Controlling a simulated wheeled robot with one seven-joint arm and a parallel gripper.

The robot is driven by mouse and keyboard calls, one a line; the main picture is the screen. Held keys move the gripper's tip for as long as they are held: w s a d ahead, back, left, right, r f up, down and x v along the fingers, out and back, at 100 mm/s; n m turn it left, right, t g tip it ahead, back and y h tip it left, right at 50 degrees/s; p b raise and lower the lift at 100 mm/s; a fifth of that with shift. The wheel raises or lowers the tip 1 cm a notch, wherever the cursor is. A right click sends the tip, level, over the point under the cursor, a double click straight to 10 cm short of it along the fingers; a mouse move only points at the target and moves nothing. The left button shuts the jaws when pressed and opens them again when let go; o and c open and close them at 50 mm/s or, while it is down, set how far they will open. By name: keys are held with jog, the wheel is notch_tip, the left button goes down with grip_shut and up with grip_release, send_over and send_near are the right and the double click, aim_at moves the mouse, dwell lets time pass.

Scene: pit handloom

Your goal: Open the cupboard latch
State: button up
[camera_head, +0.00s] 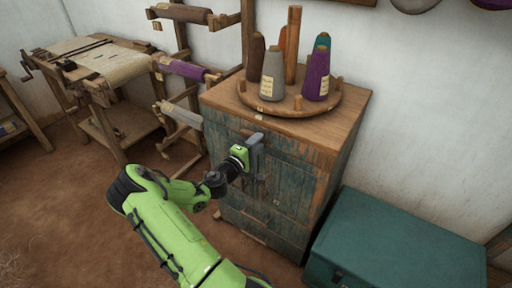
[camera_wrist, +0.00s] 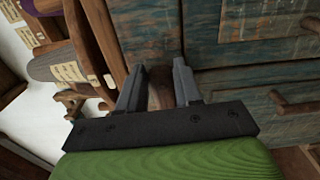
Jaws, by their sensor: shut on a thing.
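The cupboard (camera_head: 290,185) has a worn blue-green front and a brown wooden top, and stands against the wall in the head view. My gripper (camera_head: 256,148) is at the upper part of its front. In the wrist view my gripper (camera_wrist: 163,72) has its two dark fingers on either side of a small brown wooden piece, which looks like the latch (camera_wrist: 161,94), and is shut on it. The fingers hide part of this piece. In the head view my gripper hides the latch. The cupboard front (camera_wrist: 235,88) fills the right of the wrist view and looks closed.
A round wooden rack (camera_head: 282,108) with several yarn cones stands on the cupboard. A teal chest (camera_head: 395,245) stands close on the right. A wooden rack with yarn rolls (camera_head: 182,68) and a loom bench (camera_head: 100,65) are on the left. The front floor is clear.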

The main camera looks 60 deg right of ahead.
jog(key=shift+f+m, duration=0.15)
jog(key=shift+m, duration=0.15)
dwell(0.4)
jog(key=o, duration=1.1)
jog(key=shift+c, duration=0.2)
jog(key=w+a+p, duration=0.2)
jog(key=a, duration=1.3)
jog(key=shift+w+a, duration=0.2)
jog(key=shift+a, duration=0.1)
